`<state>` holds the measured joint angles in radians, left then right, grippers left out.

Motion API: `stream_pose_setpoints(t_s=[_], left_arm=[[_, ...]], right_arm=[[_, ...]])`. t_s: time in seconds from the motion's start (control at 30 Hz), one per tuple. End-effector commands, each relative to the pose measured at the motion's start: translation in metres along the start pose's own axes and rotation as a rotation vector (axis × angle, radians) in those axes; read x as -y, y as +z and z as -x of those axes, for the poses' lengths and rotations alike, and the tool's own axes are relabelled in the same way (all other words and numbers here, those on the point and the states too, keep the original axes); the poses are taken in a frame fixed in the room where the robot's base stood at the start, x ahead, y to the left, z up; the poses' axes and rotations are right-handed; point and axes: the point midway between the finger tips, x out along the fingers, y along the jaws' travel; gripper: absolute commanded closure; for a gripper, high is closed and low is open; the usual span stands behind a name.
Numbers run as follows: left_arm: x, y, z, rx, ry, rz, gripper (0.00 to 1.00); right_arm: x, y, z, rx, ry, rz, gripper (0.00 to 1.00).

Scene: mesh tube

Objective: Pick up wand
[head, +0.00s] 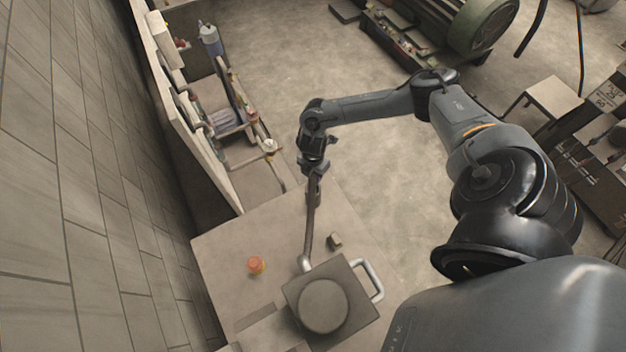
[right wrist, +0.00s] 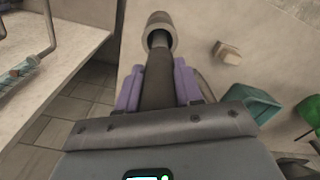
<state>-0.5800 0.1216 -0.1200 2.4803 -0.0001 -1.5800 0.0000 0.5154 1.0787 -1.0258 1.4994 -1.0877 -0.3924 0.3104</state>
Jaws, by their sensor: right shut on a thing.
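The wand is a long dark rod (head: 309,228) with a pale beige cylindrical tip (right wrist: 159,32). My right gripper (head: 314,186) is shut on it, and the wand points toward the table with its tip end by the square device's corner in the head view. I cannot tell whether it touches anything. In the right wrist view, the purple fingers (right wrist: 157,85) of my right gripper lie on both sides of the shaft. The wand's rear end is hidden. My left gripper is not in view.
A square grey device (head: 360,308) with a round top and a pale handle stands on the table (head: 225,240). A red-orange knob (head: 257,265) and a small block (head: 335,240) are nearby. A tool shelf (head: 185,125) stands behind the table, against the left wall.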

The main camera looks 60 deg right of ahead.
Motion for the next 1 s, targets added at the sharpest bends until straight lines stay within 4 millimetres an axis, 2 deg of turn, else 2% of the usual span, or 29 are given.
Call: stream_pose_setpoints(t_s=[0.03, 0.13, 0.67, 0.87, 1.0], left_arm=[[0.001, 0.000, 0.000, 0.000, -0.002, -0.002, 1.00], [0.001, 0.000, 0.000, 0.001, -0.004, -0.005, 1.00], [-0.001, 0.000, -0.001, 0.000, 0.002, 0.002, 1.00], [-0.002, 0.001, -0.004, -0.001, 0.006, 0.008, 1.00], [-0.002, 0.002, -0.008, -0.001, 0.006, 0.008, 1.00]], right_arm=[[0.000, 0.000, 0.000, 0.000, 0.000, 0.000, 0.87], [0.000, 0.000, 0.000, 0.000, 0.000, 0.000, 1.00], [-0.001, 0.000, 0.006, 0.000, 0.001, -0.001, 1.00], [-0.001, 0.000, 0.023, 0.000, 0.003, 0.001, 1.00], [-0.002, 0.000, 0.046, 0.000, 0.005, 0.002, 1.00]])
